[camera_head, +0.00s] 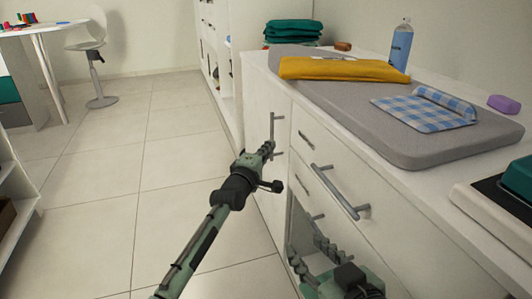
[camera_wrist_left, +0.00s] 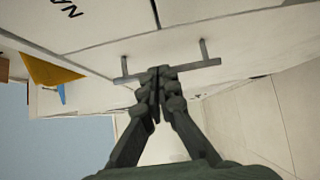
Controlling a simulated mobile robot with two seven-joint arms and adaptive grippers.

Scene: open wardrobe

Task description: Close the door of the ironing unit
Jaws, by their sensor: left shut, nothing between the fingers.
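The white ironing unit (camera_head: 420,240) stands at the right in the head view, with a grey padded top. Its door (camera_head: 262,95) is the narrow panel at the far left of the front, with a vertical bar handle (camera_head: 274,128). The door looks nearly in line with the drawer fronts; I cannot tell whether a gap is left. My left gripper (camera_head: 268,146) is shut and empty at the handle. In the left wrist view its fingertips (camera_wrist_left: 158,72) meet or overlap the bar handle (camera_wrist_left: 200,65). My right gripper (camera_head: 304,238) is low by the drawers, fingers apart.
Drawers with bar handles (camera_head: 342,195) lie right of the door. A yellow cloth (camera_head: 340,70), a checked cloth (camera_head: 425,110), a spray bottle (camera_head: 401,45) and folded teal cloths (camera_head: 292,31) sit on top. The tiled floor (camera_head: 130,180) to the left is clear.

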